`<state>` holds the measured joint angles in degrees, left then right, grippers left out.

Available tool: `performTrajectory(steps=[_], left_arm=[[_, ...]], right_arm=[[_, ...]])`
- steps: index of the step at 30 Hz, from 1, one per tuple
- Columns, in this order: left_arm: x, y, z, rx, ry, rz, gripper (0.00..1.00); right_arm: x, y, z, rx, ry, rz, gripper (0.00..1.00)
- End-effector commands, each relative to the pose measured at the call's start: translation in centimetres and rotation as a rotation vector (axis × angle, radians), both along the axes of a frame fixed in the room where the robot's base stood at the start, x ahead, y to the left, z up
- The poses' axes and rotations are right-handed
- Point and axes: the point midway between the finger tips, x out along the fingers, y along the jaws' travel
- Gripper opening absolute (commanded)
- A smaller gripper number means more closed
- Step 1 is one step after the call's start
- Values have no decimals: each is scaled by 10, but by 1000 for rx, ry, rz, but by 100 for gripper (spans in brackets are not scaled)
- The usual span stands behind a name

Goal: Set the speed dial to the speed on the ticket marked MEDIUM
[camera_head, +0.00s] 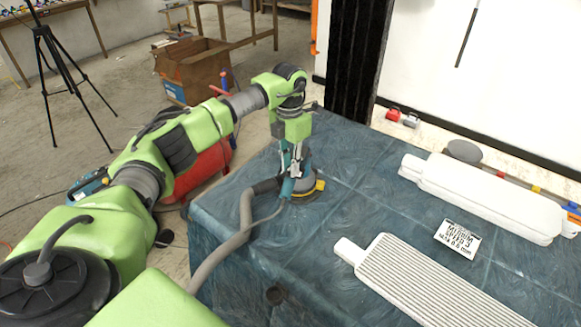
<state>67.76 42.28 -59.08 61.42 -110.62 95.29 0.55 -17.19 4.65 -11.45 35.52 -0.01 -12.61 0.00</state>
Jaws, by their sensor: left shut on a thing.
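My left gripper (291,160) points down at the left part of the blue-green table (330,222). It is shut on a small teal-and-grey power sander (289,186) with a round base, which rests on or just above the table. A yellow part shows at the sander's right edge; I cannot tell whether it is the speed dial, and no dial setting is readable. A white ticket (458,238) lies on the table at right. Its print reads MEDIUM, SPEED 3, with a smaller line in mm below. My right gripper is not in view.
A grey hose (243,222) runs from the sander over the table's left edge. A ribbed white panel (425,285) and a smooth white panel (490,197) lie on the right. A black post (357,60) stands behind. The table between sander and panels is clear.

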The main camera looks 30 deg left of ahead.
Motion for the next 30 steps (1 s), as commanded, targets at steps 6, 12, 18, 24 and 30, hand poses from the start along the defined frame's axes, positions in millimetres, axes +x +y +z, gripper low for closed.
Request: performTrajectory(steps=[6,12,18,24,30], left_arm=[[0,0,-1,1,-1,-204,0],[0,0,-1,2,-1,-381,0],[1,0,0,2,-1,-524,0],[0,0,0,2,0,-620,0],[0,0,0,1,-1,-670,0]], right_arm=[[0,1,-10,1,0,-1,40],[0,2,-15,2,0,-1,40],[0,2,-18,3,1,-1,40],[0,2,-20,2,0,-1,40],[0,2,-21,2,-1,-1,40]])
